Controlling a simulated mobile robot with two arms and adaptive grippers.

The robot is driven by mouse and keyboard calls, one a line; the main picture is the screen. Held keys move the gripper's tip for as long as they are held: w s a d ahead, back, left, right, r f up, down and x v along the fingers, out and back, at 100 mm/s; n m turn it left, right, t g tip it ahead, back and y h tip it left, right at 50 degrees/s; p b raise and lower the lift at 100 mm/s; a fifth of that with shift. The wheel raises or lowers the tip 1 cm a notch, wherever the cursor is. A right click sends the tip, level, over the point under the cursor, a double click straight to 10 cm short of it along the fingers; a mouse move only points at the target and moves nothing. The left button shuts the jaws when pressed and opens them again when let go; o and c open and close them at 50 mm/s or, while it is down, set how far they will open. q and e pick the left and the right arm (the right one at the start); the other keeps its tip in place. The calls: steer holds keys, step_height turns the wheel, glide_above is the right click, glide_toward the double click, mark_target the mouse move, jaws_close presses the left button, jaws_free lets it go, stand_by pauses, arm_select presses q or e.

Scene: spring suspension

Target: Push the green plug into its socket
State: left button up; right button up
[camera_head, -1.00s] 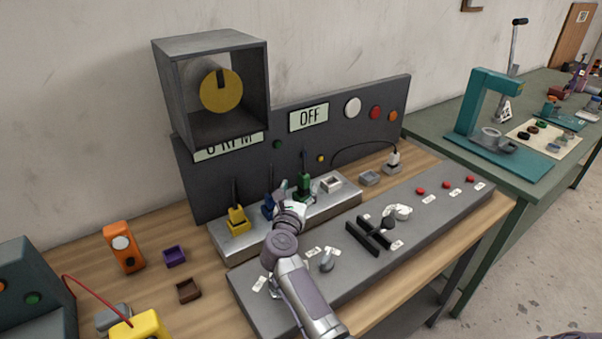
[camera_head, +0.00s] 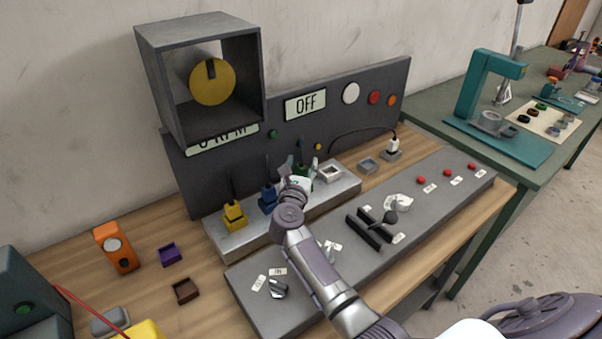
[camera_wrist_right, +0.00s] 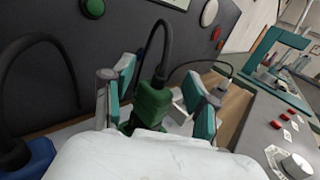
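The green plug (camera_head: 303,171) stands upright with a dark cable from its top, on the metal socket block (camera_head: 238,243). It also shows in the right wrist view (camera_wrist_right: 153,101). My right gripper (camera_head: 302,166) has its fingers on either side of the plug. In the right wrist view my gripper (camera_wrist_right: 158,98) is open, with gaps between the teal pads and the plug. The green socket under the plug is mostly hidden by my gripper, so I cannot tell how deep the plug sits. My left gripper is out of view.
On the same block are a yellow plug (camera_head: 233,214), a blue plug (camera_head: 268,198) and a white socket (camera_head: 329,173). A white plug (camera_head: 393,147) stands to the right. The grey control panel (camera_head: 440,190) has levers and red buttons. The display (camera_head: 305,104) reads OFF.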

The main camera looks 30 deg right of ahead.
steer(key=shift+c, duration=1.2)
steer(key=shift+w+f, duration=0.1)
steer(key=shift+c, duration=1.4)
steer(key=shift+w+d+f, duration=0.1)
steer(key=shift+c, duration=1.4)
jaws_close()
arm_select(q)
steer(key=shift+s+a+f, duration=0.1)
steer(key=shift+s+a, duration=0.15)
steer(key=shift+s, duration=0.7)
